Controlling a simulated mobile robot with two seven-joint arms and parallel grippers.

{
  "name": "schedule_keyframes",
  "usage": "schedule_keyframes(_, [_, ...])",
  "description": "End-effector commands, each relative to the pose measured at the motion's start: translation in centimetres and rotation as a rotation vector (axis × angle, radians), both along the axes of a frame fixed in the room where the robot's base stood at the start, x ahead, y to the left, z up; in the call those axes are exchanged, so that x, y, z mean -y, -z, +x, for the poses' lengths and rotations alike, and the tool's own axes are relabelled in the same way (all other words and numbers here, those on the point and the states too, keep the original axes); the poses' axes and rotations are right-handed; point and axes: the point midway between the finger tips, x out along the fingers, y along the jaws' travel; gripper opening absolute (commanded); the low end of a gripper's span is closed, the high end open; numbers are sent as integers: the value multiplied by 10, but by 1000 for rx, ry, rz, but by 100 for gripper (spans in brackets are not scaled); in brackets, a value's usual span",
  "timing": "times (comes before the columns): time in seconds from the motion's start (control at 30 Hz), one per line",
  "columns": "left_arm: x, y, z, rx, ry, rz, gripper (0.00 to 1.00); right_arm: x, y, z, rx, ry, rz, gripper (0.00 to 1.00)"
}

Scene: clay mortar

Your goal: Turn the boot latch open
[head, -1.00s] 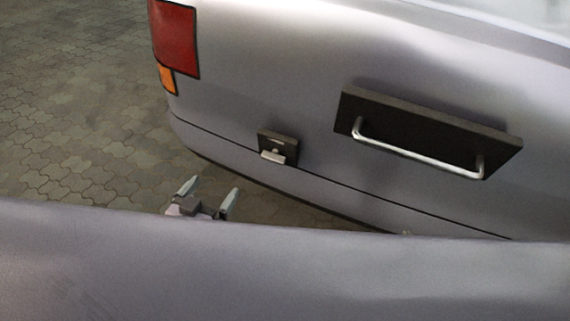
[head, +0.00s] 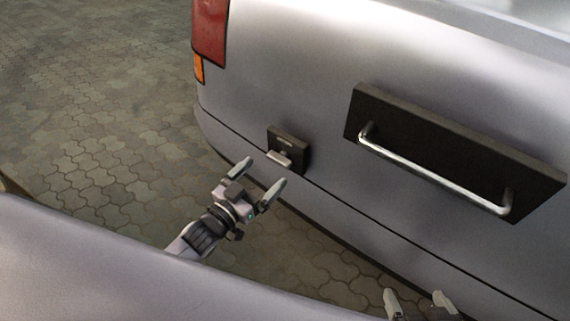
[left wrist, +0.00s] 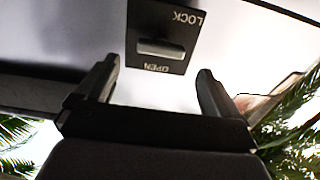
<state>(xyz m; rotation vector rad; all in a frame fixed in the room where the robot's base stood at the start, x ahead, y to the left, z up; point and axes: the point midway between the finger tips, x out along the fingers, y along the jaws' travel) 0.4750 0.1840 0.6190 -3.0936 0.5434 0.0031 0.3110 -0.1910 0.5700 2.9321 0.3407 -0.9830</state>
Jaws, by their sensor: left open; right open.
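The boot latch (head: 280,158) is a small silver bar on a dark square plate (head: 294,147) on the car's rear, left of the big handle. In the left wrist view the latch bar (left wrist: 161,49) lies crosswise, between the words LOCK and OPEN on its plate, nearer OPEN. My left gripper (head: 259,179) is open and empty, just below and in front of the latch, apart from it. Its two fingers (left wrist: 158,85) point towards the plate in the left wrist view. My right gripper (head: 417,297) is open at the bottom edge, its fingertips showing.
A silver bar handle (head: 430,172) on a black panel (head: 385,107) stands out from the car body to the right. A red tail light (head: 209,30) is at the upper left. Paving (head: 110,110) to the left is clear.

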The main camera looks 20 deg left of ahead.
Motion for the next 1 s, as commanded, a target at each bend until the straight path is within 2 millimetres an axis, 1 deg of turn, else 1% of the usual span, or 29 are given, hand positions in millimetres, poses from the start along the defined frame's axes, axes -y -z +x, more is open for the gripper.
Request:
schedule_keyframes(0.17, [4, 0, 13, 6, 1, 0, 96, -1, 3, 0, 2, -1, 2, 100])
schedule_keyframes(0.4, [16, 0, 44, 5, 1, -2, 96, -2, 10, 0, 2, 1, 6, 100])
schedule_keyframes(0.6, [22, 0, 62, 3, 1, -1, 96, -3, 14, 1, 1, 1, 7, 100])
schedule_keyframes(0.73, [24, 0, 67, 1, 1, 1, 96, -3, 14, 1, 2, 1, 6, 100])
schedule_keyframes(0.97, [24, 0, 67, 1, 1, 1, 96, -3, 14, 1, 2, 1, 6, 100])
schedule_keyframes(1.0, [24, 0, 67, 1, 1, 0, 92, -3, 14, 1, 2, 1, 6, 100])
